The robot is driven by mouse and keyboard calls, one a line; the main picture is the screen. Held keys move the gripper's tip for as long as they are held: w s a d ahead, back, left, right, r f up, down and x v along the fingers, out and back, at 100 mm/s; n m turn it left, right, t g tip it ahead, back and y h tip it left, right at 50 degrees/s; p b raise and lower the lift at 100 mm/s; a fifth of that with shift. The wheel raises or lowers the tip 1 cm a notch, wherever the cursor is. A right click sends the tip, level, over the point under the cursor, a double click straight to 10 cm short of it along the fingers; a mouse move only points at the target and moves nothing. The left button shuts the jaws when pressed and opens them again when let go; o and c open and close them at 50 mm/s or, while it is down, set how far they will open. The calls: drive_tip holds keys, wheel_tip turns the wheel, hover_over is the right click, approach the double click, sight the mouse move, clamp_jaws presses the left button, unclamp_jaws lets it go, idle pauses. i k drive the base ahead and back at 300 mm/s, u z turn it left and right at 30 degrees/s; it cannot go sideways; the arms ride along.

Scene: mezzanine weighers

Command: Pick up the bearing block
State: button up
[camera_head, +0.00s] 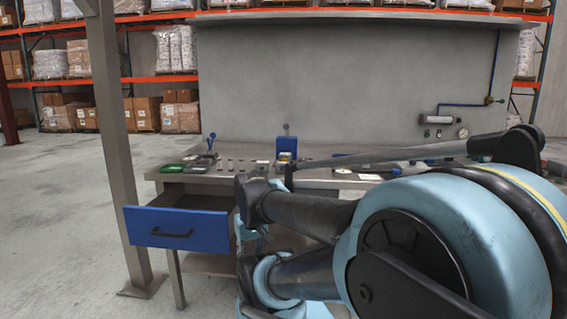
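I cannot pick out the bearing block for certain; the parts on the workbench (215,179) are small and partly hidden behind my arm. A row of small grey and metallic pieces (231,165) stands on the bench left of centre. A blue upright piece (286,143) with a pale, yellowish part below it stands behind them. My arm fills the lower right and covers much of the bench front. I cannot make out my gripper's fingers in this view.
A blue drawer (177,229) stands pulled open below the bench's left end. A steel post (118,140) rises left of it. A green tray (172,168) lies at the bench's left end. A grey panel (340,80) backs the bench. Open floor lies at left.

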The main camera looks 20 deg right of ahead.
sight(282, 157)
drive_tip(key=u, duration=1.9)
drive_tip(key=k, duration=1.15)
drive_tip(key=z, duration=1.15)
drive_tip(key=i, duration=1)
